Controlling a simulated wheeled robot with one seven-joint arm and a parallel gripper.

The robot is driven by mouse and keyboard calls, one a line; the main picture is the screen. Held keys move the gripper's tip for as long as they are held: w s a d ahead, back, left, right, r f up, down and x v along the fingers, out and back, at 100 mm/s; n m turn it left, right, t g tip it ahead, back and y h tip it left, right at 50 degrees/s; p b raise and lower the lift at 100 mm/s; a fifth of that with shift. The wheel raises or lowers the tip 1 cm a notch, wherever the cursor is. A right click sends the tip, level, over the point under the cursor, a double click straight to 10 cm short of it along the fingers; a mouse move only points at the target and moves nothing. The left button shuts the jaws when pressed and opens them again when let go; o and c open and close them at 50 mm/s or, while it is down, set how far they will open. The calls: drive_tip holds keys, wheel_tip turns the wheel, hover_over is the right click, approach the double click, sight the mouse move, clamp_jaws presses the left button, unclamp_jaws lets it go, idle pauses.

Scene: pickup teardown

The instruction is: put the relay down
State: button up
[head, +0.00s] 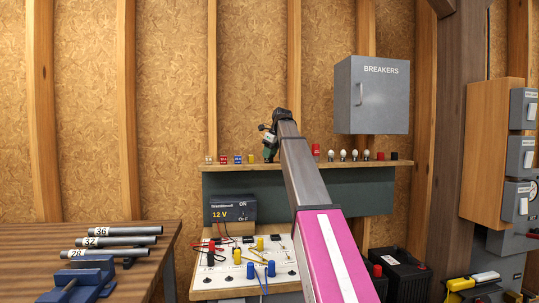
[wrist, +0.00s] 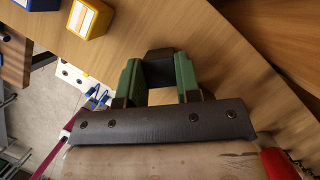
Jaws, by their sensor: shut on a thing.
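My gripper (head: 269,146) is over the wooden shelf (head: 235,167) in the head view, between an orange box and a red item. In the wrist view, my gripper's green fingers (wrist: 158,83) are shut on a dark block, which I take to be the relay (wrist: 158,71). The fingers hide its sides. In the head view I cannot make the relay out clearly behind the fingers. I cannot tell whether its underside touches the shelf.
An orange-yellow box (wrist: 89,18) and a blue one stand near the gripper at upper left in the wrist view. A red item (head: 315,149) and several bulbs stand to the right on the shelf. The grey BREAKERS cabinet (head: 371,100) hangs above right. Bare shelf lies around the gripper.

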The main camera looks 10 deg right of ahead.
drive_tip(key=o, duration=0.9)
drive_tip(key=v, duration=1.2)
drive_tip(key=shift+r, duration=0.1)
